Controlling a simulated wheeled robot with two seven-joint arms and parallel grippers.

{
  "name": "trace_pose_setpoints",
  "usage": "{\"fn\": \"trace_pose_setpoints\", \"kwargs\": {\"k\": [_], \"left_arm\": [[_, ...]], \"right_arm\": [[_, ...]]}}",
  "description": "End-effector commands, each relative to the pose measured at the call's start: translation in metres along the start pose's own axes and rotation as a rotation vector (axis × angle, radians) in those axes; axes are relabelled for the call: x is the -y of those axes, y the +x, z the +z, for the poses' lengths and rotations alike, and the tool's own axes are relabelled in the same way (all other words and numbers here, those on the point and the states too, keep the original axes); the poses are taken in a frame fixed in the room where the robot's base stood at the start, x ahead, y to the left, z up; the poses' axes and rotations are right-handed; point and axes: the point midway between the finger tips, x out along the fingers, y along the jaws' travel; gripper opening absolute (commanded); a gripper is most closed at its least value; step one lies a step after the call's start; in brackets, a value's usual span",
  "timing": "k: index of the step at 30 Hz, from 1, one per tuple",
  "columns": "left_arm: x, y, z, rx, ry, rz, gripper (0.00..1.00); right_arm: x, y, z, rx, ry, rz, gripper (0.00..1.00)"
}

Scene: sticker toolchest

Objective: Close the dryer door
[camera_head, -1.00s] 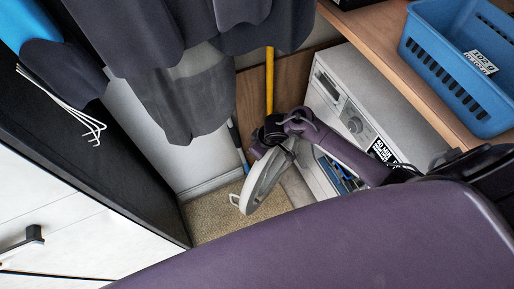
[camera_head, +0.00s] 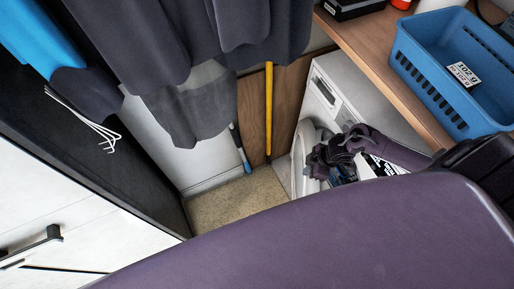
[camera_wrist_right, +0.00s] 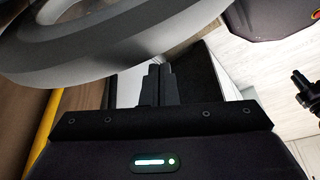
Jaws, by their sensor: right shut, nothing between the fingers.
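The white dryer (camera_head: 327,79) stands under the wooden shelf, right of the middle in the head view. Its round pale door (camera_head: 303,143) is at the dryer's front left and still stands partly open; a bit of blue shows by the opening. My right gripper (camera_head: 318,164) is at the door, with its wrist hiding much of the door and opening. In the right wrist view the grey door rim (camera_wrist_right: 110,45) fills the upper left, just beyond the shut, empty fingertips (camera_wrist_right: 158,72). I cannot tell whether they touch.
A blue basket (camera_head: 426,62) sits on the wooden shelf (camera_head: 372,52) above the dryer. Dark clothes (camera_head: 190,50) hang at upper middle. A yellow pole (camera_head: 268,110) leans behind the door. Bare floor (camera_head: 235,199) is open left of the dryer. White drawers (camera_head: 60,215) stand at left.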

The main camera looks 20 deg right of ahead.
Motion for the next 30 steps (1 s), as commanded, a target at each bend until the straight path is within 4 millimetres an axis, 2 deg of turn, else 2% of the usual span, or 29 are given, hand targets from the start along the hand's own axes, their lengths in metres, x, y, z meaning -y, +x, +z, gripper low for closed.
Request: {"fn": "trace_pose_setpoints", "kwargs": {"k": [3, 9, 25, 30], "left_arm": [[0.000, -0.004, 0.000, 0.001, 0.000, 0.000, 0.22], [0.000, -0.006, 0.000, 0.001, 0.000, 0.000, 0.22], [0.000, -0.007, 0.000, 0.001, 0.000, 0.000, 0.22], [0.001, -0.015, -0.001, 0.001, 0.000, 0.000, 0.22]], "right_arm": [[-0.001, -0.006, 0.017, 0.004, 0.002, -0.001, 0.00], [-0.004, -0.010, 0.028, 0.000, 0.002, 0.000, 0.00], [-0.004, -0.011, 0.030, -0.001, 0.002, 0.001, 0.00], [-0.006, -0.019, 0.028, 0.000, 0.002, 0.001, 0.00]]}}
